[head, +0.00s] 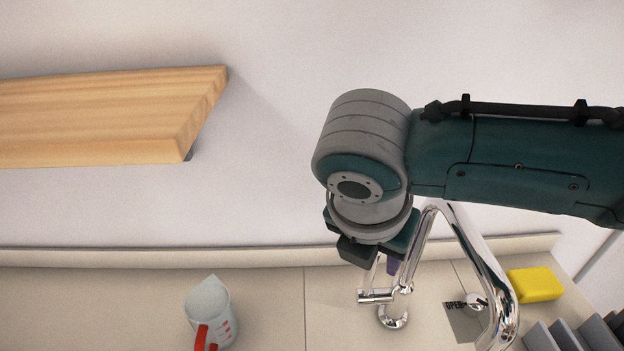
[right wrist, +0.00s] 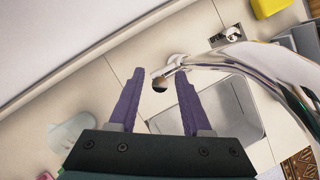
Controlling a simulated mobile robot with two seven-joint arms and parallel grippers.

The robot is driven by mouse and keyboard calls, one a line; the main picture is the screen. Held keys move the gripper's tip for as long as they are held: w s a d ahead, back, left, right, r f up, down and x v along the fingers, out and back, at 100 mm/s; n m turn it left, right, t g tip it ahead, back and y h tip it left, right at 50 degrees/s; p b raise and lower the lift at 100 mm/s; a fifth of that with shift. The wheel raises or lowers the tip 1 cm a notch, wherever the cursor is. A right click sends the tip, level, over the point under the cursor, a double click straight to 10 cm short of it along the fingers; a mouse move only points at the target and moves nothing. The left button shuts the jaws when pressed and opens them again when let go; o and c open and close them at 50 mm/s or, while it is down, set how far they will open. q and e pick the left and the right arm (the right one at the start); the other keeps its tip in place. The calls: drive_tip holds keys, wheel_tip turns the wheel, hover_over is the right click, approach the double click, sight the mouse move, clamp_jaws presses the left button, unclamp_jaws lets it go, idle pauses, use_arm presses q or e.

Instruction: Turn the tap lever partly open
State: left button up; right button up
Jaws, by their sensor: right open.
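The chrome tap shows in the head view, with its tall bent spout (head: 488,285) at lower right and a small side body with the lever (head: 376,296) to the left of it. My right gripper (head: 385,262) is just above the lever, partly hidden by my own wrist. In the right wrist view my right gripper (right wrist: 158,74) has its two purple fingers apart. The round dark end of the lever (right wrist: 160,84) appears between the fingers in that picture; I cannot tell whether they touch it. A plate marked OPEN (head: 462,318) lies beside the spout. My left gripper is not in view.
A measuring jug (head: 212,312) with a red handle stands on the counter (head: 272,300) to the left. A yellow sponge (head: 535,284) and a grey slatted rack (head: 565,336) are at right. A wooden shelf (head: 110,118) sticks out from the wall at upper left.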

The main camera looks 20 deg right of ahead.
clamp_jaws()
idle(0.4)
idle(1.1)
